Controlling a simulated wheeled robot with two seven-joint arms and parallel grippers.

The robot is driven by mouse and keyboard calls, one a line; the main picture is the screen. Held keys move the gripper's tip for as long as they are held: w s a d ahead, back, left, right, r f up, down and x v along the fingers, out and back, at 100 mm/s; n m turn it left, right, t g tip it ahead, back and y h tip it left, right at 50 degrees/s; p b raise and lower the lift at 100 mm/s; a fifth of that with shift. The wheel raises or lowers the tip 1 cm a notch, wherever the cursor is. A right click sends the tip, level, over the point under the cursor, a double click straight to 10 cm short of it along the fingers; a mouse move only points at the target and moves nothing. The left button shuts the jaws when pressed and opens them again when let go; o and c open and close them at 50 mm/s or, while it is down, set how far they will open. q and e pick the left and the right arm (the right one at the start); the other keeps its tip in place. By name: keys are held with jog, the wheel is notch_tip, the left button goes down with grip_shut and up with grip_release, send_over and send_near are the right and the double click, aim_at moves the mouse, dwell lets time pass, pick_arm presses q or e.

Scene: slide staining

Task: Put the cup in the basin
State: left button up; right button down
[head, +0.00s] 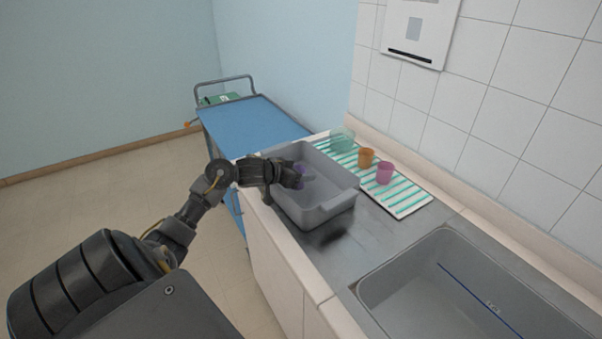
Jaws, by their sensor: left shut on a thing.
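A grey rectangular basin (330,208) stands on the steel counter, to the left of the sink. My left gripper (296,178) reaches in over the basin's left rim and is shut on a small purple cup (303,172). The cup shows inside the basin's outline, partly hidden by the gripper. I cannot tell whether it touches the basin floor. My right gripper is not in view.
A striped green and white mat (408,197) lies behind the basin with an orange cup (366,158), a pink cup (385,173) and a clear teal vessel (342,139). A sink (450,290) is at the front right. A blue trolley (250,125) stands beyond the counter.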

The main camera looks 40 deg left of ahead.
pick_arm(q)
jog(key=shift+f, duration=0.2)
jog(key=shift+f, duration=0.55)
jog(key=shift+s+d+f, duration=0.1)
jog(key=o, duration=0.9)
jog(key=shift+f, duration=0.1)
jog(key=shift+o, duration=0.2)
jog(key=shift+s+d+f, duration=0.1)
jog(key=r+v, duration=0.1)
jog(key=v, duration=1.1)
jog(key=shift+r+b, duration=0.4)
